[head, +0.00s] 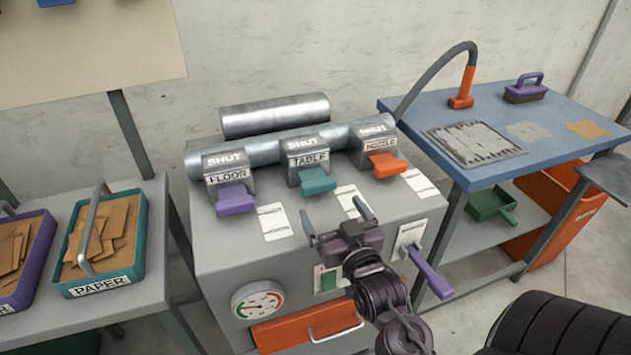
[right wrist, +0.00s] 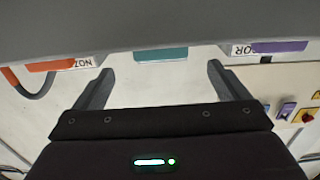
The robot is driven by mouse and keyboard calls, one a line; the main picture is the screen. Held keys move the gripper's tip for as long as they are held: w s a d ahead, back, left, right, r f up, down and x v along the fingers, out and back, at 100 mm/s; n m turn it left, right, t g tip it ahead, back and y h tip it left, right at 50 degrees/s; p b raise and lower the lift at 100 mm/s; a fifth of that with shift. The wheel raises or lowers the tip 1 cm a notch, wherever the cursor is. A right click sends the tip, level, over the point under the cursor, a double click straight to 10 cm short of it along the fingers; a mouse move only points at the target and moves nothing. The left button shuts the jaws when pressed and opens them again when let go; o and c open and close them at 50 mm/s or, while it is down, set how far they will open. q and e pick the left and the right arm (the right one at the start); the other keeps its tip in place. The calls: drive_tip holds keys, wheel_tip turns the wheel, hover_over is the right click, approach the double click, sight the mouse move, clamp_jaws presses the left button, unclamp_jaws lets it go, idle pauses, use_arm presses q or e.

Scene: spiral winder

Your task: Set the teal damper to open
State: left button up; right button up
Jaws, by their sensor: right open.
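The teal damper (head: 316,180) is the middle of three dampers on the grey cabinet, at the box labelled TABLE, with SHUT written above it. Its teal tab sticks out toward me. My right gripper (head: 337,222) is open and empty in front of and below the teal damper, apart from it. In the right wrist view the teal tab (right wrist: 161,54) lies beyond and between the two open fingers (right wrist: 152,88). My left gripper is not in view.
The purple FLOOR damper (head: 235,200) is to the left and the orange NOZZLE damper (head: 385,165) to the right, both close by. A purple lever (head: 430,273) sticks out at the cabinet's right front. A gauge (head: 257,301) and orange drawer (head: 305,328) are below.

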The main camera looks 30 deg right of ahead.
sight(321, 189)
drive_tip(key=shift+w+d+r, duration=0.15)
drive_tip(key=shift+w+r, duration=0.05)
drive_tip(key=shift+w, duration=0.55)
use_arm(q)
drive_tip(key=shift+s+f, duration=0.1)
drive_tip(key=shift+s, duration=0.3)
use_arm(e)
drive_tip(key=shift+x, duration=2.85)
drive_tip(key=shift+f, duration=0.1)
